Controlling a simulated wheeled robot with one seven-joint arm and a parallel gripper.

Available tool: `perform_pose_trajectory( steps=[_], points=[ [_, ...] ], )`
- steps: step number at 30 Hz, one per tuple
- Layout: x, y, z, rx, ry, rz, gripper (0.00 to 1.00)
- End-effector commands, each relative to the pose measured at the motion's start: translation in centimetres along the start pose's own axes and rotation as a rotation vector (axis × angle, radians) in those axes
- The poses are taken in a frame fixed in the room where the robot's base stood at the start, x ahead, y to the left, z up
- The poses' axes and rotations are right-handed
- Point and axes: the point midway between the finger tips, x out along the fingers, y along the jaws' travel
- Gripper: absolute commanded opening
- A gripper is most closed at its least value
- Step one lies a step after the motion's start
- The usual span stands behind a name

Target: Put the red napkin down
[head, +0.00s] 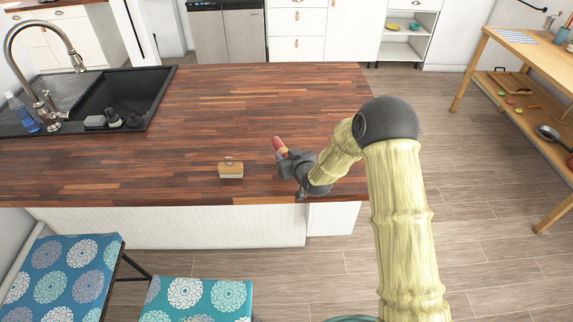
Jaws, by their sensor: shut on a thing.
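The red napkin (279,146) shows as a small red and orange roll-like shape sticking out past the fingers of my gripper (284,157). My gripper is shut on it, over the right part of the dark wood countertop (250,110). The fingers hide the napkin's lower part. I cannot tell from this one view whether the napkin touches the wood or hangs just above it.
A small tan block-like thing with a loop on top (231,171) stands left of my gripper, near the front edge. A black sink (125,95) with a tap is at the left. Patterned stools (65,275) stand in front. The countertop's middle is clear.

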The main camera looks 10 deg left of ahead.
Motion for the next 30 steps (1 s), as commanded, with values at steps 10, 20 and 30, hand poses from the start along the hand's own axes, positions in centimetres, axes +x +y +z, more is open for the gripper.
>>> perform_pose_trajectory(
  steps=[10,20,30],
  points=[
    [0.2,0.0,0.4,0.000,0.002,0.000,0.11],
    [1.5,0.0,3.5,0.002,-0.001,0.000,0.11],
    [1.8,0.0,4.3,0.000,0.002,0.001,0.11]
  ],
)
